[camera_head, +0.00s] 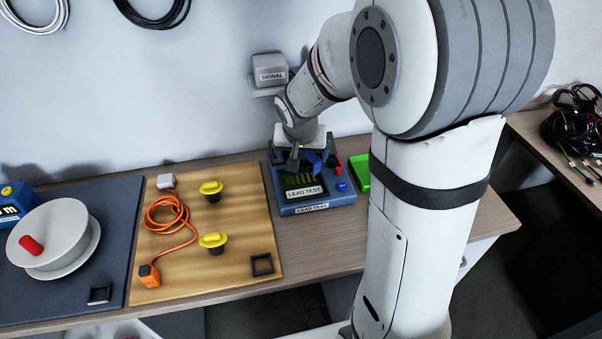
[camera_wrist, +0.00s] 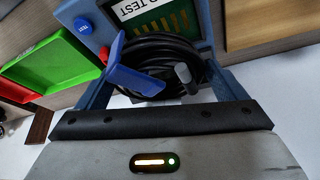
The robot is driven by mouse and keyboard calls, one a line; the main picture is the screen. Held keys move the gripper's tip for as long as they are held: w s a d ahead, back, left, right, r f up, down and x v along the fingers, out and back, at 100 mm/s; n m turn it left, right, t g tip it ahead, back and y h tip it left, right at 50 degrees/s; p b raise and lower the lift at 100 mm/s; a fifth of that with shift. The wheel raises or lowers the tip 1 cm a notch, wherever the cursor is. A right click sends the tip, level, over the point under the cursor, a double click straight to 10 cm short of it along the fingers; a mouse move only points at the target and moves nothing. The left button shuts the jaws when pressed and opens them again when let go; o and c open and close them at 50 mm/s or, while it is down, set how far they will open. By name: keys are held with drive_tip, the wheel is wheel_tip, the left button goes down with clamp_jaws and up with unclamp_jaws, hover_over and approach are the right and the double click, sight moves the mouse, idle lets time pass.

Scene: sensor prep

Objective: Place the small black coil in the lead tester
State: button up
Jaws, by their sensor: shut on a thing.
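The lead tester (camera_head: 318,208) is a blue box with a dark, gold-striped bed and a white label, standing at the back of the bench. It also fills the top of the wrist view (camera_wrist: 110,8). My gripper (camera_head: 302,164) is low over the tester's back part. The small black coil (camera_wrist: 172,48) shows in the wrist view as a looped cable with a grey plug end, right in front of my gripper, which is shut on it. A bright blue flat part crosses its left side. I cannot tell whether the coil touches the tester. In the head view the coil is mostly hidden.
A green tray (camera_head: 360,174) stands just right of the tester. A wooden board (camera_head: 190,250) on the left carries an orange cable (camera_head: 166,222), yellow-topped pegs and a small black frame. A SIGNAL box (camera_head: 269,72) is on the wall behind. A white reel (camera_head: 50,236) is far left.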

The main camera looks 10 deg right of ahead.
drive_tip(key=shift+f+b, duration=0.3)
drive_tip(key=shift+f, duration=3.3)
drive_tip(key=shift+f, duration=0.2)
drive_tip(key=o, duration=0.8)
drive_tip(key=shift+r, duration=0.1)
